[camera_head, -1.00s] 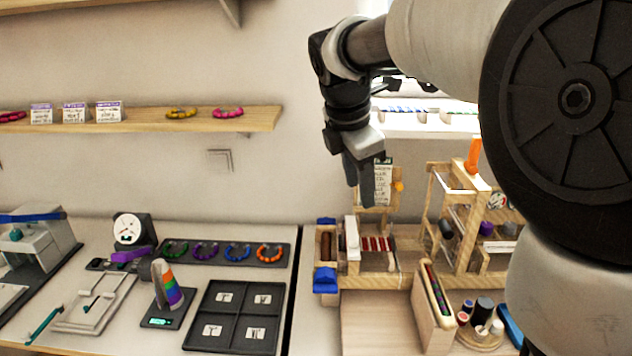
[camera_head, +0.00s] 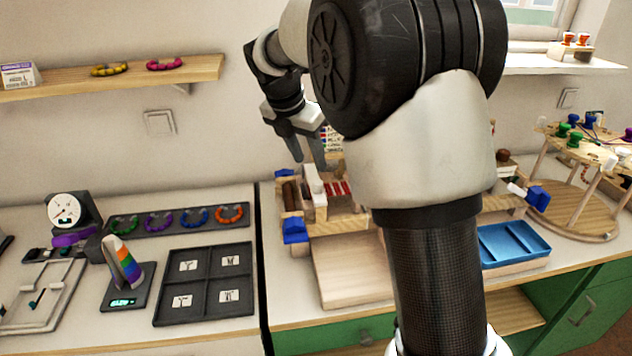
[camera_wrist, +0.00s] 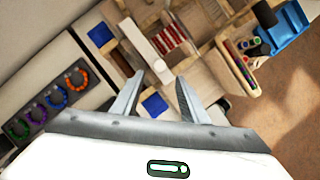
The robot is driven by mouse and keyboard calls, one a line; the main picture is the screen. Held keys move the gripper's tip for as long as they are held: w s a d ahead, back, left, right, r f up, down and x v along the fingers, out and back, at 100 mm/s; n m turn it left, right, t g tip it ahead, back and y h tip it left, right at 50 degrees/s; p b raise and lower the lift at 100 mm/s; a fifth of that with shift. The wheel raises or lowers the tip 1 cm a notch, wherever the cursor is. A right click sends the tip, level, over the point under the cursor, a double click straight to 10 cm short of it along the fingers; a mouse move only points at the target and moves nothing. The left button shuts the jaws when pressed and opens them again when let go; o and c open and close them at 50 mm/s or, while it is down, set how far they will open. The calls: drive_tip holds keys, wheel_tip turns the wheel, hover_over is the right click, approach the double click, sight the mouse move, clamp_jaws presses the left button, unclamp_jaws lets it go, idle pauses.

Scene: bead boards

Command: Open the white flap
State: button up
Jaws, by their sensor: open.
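The white flap (camera_head: 316,187) is a narrow white bar on a wooden bead box at the middle of the table. In the wrist view the white flap (camera_wrist: 140,42) runs slantwise, its near rounded end just beyond my fingertips. My gripper (camera_head: 308,160) is above the box, pointing down, with its fingers apart and nothing between them. In the wrist view my gripper (camera_wrist: 160,76) shows both fingers apart; I cannot tell their height above the flap. A brown compartment lies beside the flap, with red bead rows on its other side.
Blue blocks (camera_head: 295,231) sit at the box's left side. A black four-part tray (camera_head: 204,287) and a bead rack (camera_head: 180,220) lie to the left. A blue tray (camera_head: 513,245) and round wooden stand (camera_head: 572,215) are to the right. A bare wooden board (camera_head: 350,270) lies in front.

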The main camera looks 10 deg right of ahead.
sight(317, 182)
drive_tip(key=b+x, duration=0.1)
drive_tip(key=x, duration=0.7)
drive_tip(key=shift+f, duration=0.3)
clamp_jaws()
